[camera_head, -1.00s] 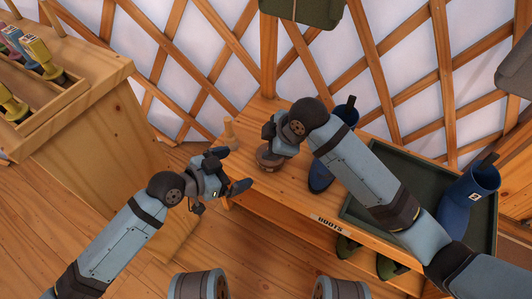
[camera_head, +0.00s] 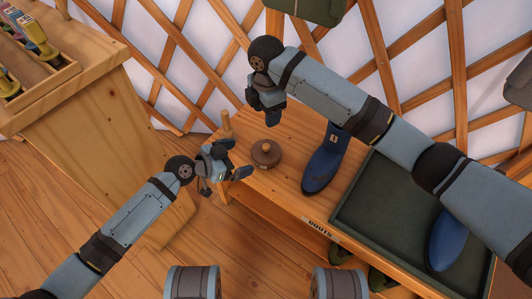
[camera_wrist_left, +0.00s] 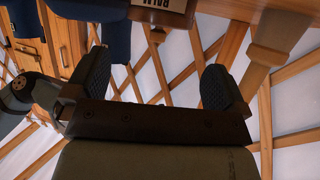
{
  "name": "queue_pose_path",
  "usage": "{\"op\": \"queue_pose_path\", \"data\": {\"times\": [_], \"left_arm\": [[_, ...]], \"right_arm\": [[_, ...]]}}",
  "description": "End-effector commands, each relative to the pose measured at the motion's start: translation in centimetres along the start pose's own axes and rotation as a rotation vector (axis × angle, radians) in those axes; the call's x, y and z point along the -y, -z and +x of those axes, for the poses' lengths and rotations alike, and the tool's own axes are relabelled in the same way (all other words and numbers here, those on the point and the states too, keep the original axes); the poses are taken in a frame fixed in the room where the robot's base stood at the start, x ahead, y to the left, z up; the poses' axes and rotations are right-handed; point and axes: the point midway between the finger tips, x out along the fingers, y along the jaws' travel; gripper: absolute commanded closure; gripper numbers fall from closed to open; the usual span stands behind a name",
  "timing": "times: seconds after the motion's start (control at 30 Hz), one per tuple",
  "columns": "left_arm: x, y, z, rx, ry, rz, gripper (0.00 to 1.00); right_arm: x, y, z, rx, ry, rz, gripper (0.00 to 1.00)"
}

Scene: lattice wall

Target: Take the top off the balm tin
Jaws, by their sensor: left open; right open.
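A wooden peg (camera_head: 227,125) stands on the bench left of the tin. A blue boot (camera_head: 326,165) stands to the right, before a dark green tray (camera_head: 368,205) with another blue boot (camera_head: 447,240). A wooden cabinet (camera_head: 100,130) is at the left; the lattice wall is behind.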

Motion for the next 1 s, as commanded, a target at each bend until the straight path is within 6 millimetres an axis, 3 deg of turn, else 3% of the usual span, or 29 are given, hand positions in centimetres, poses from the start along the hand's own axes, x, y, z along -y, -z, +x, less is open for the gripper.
{"op": "queue_pose_path", "data": {"times": [0.2,0.4,0.6,0.9,1.0], "left_arm": [[0.0,0.1,4.5,-0.002,0.000,-0.003,0.00],[0.0,0.0,7.5,-0.001,0.000,-0.002,0.00],[0.0,0.1,8.9,0.000,0.000,-0.001,0.00],[0.0,0.0,9.0,0.000,0.000,0.000,0.00],[0.0,0.0,9.0,0.000,0.000,0.000,0.23]], "right_arm": [[0.0,0.0,0.0,0.000,-0.001,0.001,0.46],[0.0,0.0,0.0,-0.001,-0.001,0.001,0.46],[0.0,0.0,0.0,-0.001,-0.001,0.001,0.46],[0.0,0.0,0.0,-0.001,-0.002,0.001,0.46],[0.0,0.0,0.0,-0.001,-0.002,0.001,0.46]]}}
